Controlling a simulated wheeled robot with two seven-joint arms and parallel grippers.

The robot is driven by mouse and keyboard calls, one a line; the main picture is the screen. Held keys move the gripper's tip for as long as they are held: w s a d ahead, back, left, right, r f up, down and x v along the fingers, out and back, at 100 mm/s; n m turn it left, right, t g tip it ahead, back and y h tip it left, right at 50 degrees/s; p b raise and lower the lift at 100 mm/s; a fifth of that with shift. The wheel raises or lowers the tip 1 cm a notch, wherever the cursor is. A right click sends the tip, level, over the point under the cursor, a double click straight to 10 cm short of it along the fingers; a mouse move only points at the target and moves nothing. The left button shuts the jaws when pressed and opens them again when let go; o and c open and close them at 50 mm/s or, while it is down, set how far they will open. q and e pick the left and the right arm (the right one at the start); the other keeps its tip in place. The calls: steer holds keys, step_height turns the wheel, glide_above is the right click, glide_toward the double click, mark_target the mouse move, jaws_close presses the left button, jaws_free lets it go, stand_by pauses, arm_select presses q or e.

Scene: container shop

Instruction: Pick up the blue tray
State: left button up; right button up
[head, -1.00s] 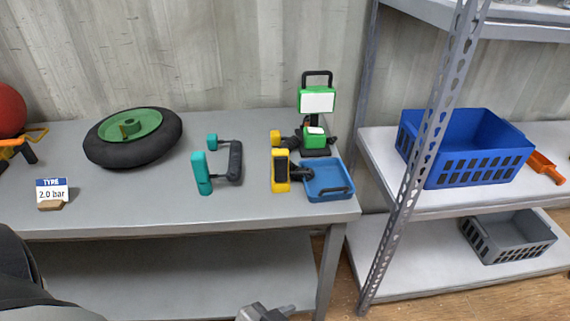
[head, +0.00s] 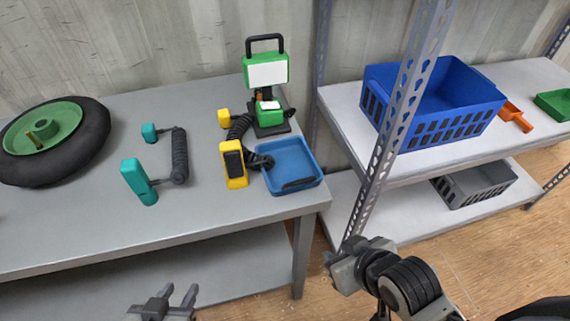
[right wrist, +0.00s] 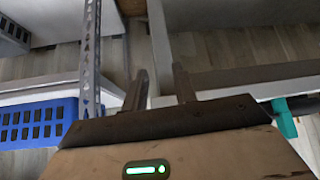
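The blue tray (head: 290,160) is a shallow square tray on the right front corner of the grey workbench (head: 215,215). A dark strip lies along its front inside edge, and the black cord of a yellow handset touches its left side. My left gripper (head: 178,294) is low at the bottom of the head view, in front of the bench, with its fingers apart and empty. My right gripper (head: 331,262) is right of and below the tray, clear of it. The right wrist view shows its two fingers (right wrist: 160,88) apart with nothing between them. The tray is not seen there.
A yellow handset (head: 234,165) and a green device (head: 266,72) stand close to the tray. A teal handset (head: 139,182) and a wheel (head: 50,140) are further left. A shelf post (head: 385,135) rises right of the bench, with a blue crate (head: 440,125) behind it.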

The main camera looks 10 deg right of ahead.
steer(key=w+r+n+t+h, duration=0.15)
steer(key=w+r+t, duration=0.35)
steer(key=w+r, duration=0.5)
steer(key=w+r+n+t+y, duration=0.15)
steer(key=w+r+t, duration=0.45)
steer(key=r, duration=0.6)
steer(key=w+a+r+n+t+y, duration=0.1)
steer(key=w+a+r+n+y, duration=0.1)
steer(key=a+r+n+y, duration=0.95)
steer(key=s+a+r+n+g+y, duration=0.1)
steer(key=s+a+n+g+y, duration=0.3)
steer(key=a+n+g+y, duration=0.7)
steer(key=n+g+h, duration=0.9)
steer(key=h, duration=1.5)
glide_toward(312, 158)
steer(key=shift+s+f+p, duration=0.2)
steer(key=shift+f+p, duration=0.65)
steer(key=shift+f, duration=3.4)
jaws_close()
